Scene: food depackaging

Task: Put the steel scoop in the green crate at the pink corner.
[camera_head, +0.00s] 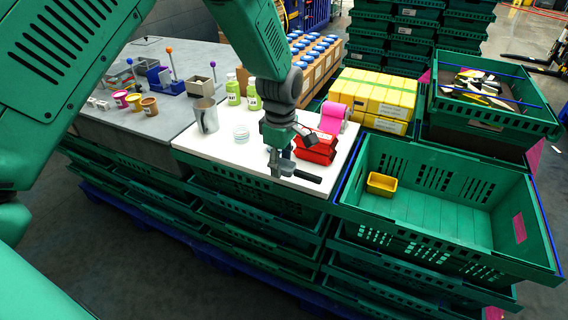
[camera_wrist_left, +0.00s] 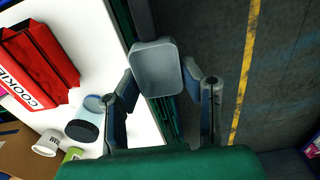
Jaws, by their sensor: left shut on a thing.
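The steel scoop (camera_wrist_left: 155,68), a grey rounded-square bowl, shows between the two fingers of my left gripper (camera_wrist_left: 168,88) in the left wrist view. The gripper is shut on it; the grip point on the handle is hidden. In the head view my left gripper (camera_head: 284,170) is over the front edge of the white worktop, left of the open green crate (camera_head: 440,222). This crate has a pink label (camera_head: 519,228) on its right wall and a small yellow tub (camera_head: 382,184) inside. A second green crate (camera_head: 500,118) stands behind, filled with dark and yellow items, with pink strips beside its stack.
A red pack (camera_head: 316,148), a pink roll (camera_head: 333,118), a steel cup (camera_head: 205,116) and green-labelled jars (camera_head: 233,92) stand on the white worktop (camera_head: 225,150). Yellow boxes (camera_head: 372,97) stand behind. The near crate's floor is mostly bare, with raised walls around it.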

